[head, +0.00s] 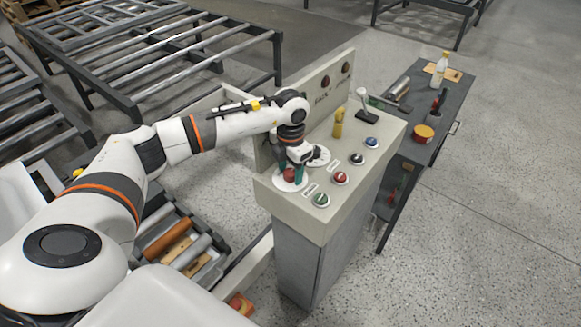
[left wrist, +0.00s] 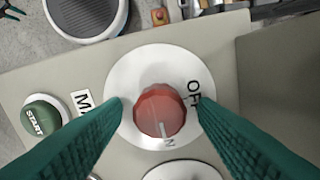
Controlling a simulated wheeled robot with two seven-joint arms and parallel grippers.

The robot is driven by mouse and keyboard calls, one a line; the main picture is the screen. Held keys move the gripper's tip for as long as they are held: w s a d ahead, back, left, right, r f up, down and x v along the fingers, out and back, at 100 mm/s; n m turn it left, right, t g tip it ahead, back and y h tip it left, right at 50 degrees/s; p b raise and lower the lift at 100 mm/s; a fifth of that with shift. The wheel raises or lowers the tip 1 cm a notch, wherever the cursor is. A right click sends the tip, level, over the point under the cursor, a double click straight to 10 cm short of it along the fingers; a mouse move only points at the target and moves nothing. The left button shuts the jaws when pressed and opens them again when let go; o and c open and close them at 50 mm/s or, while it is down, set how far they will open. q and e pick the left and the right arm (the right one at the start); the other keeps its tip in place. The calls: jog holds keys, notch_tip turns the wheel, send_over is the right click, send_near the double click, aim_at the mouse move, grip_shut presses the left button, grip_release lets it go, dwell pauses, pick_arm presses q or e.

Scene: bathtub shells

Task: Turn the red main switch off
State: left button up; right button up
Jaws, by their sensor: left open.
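The red main switch (head: 289,175) is a round knob on a white disc on the control console's sloped top. In the left wrist view the red knob (left wrist: 158,112) has a white pointer line toward the lower edge, near a letter N. The letters "OF" show at its upper right, partly covered by a finger. My left gripper (head: 292,170) reaches down over the knob. In the left wrist view its green fingers (left wrist: 160,104) are open, one on each side of the knob, with gaps between them and it. My right gripper is not in view.
The console (head: 283,195) also carries a green START button (head: 321,200), a red button (head: 340,178), black and blue buttons, a yellow item (head: 338,128) and a lever (head: 366,110). A dark side table (head: 415,155) stands at right. Roller conveyors lie at left.

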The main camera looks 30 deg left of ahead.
pick_arm(q)
jog(key=c, duration=1)
jog(key=shift+n, duration=0.4)
jog(key=n+b, duration=0.1)
jog(key=n, duration=0.1)
jog(key=shift+n, duration=0.4)
jog(key=n, duration=0.5)
jog(key=shift+n+b, duration=0.3)
jog(key=shift+b, duration=0.05)
jog(key=n, duration=0.4)
jog(key=shift+a+r, duration=0.1)
jog(key=n, duration=0.4)
jog(key=shift+n, duration=0.5)
